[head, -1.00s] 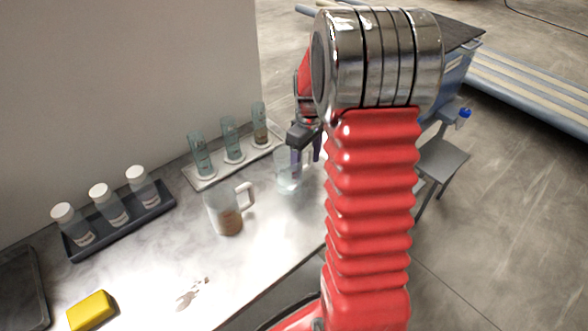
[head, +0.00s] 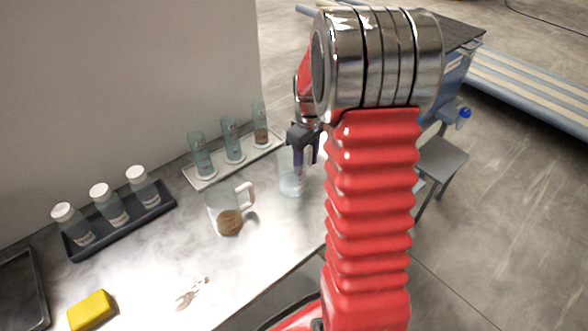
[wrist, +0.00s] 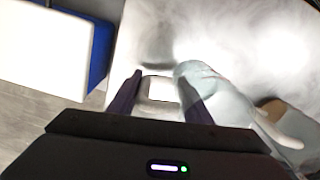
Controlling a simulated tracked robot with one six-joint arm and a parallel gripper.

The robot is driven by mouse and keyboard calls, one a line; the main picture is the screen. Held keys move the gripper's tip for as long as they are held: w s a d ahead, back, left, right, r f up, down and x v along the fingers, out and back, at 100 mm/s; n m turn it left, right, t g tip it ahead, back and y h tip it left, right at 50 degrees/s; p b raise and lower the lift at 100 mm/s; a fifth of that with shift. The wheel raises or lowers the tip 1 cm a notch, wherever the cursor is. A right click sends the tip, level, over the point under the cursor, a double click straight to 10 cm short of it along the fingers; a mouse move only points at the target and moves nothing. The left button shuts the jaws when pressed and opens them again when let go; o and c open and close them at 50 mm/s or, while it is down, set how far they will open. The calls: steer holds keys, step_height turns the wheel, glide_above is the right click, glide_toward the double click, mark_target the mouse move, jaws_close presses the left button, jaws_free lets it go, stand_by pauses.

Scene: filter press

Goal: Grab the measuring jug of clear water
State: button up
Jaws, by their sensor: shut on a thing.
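The measuring jug of clear water (head: 291,184) is see-through with a faint blue tint. My gripper (head: 304,150) is at the jug's handle side. In the wrist view my two purple fingers (wrist: 162,92) are on either side of the pale handle (wrist: 162,90), shut on it. A second jug, with brown contents (head: 229,221), stands to the left, its handle towards the clear one.
A white rack (head: 240,161) with several tall glass tubes stands behind the jugs. A dark tray (head: 75,250) holds white-capped bottles at left.

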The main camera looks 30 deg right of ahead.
mark_target(306, 149)
steer(key=c, duration=0.5)
steer(key=shift+o, duration=0.2)
steer(key=shift+r, duration=0.25)
steer(key=shift+r, duration=4.7)
